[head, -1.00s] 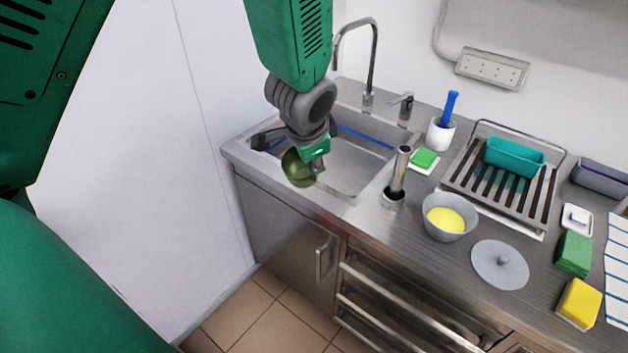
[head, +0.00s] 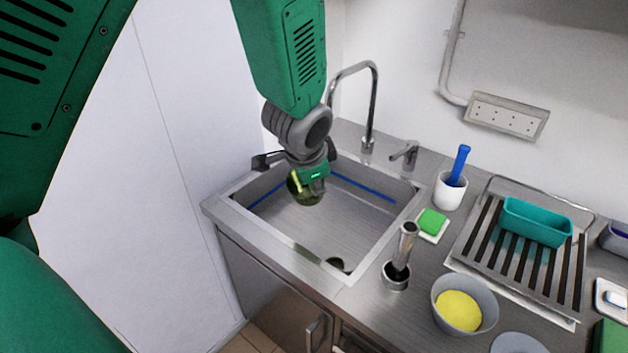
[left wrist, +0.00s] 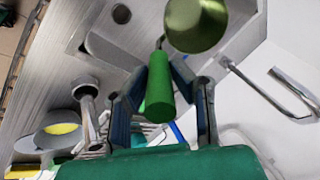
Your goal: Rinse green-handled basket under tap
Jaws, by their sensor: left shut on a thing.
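The green-handled basket shows in the left wrist view as a shiny olive-gold bowl (left wrist: 196,24) with a green handle (left wrist: 158,95). My left gripper (left wrist: 160,90) is shut on the handle. In the head view the basket's bowl (head: 304,188) hangs below my left gripper (head: 314,177), over the left part of the sink basin (head: 325,222). The tap (head: 371,105) stands at the back of the sink, its spout arching left; no water stream is visible. The tap also shows in the left wrist view (left wrist: 262,88). My right gripper is not in view.
Right of the sink stand a metal cylinder (head: 403,245), a grey bowl with yellow contents (head: 437,303), a green sponge (head: 432,221), a white cup with a blue-handled tool (head: 450,193) and a rack with a teal container (head: 536,222). A white wall (head: 150,180) is close on the left.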

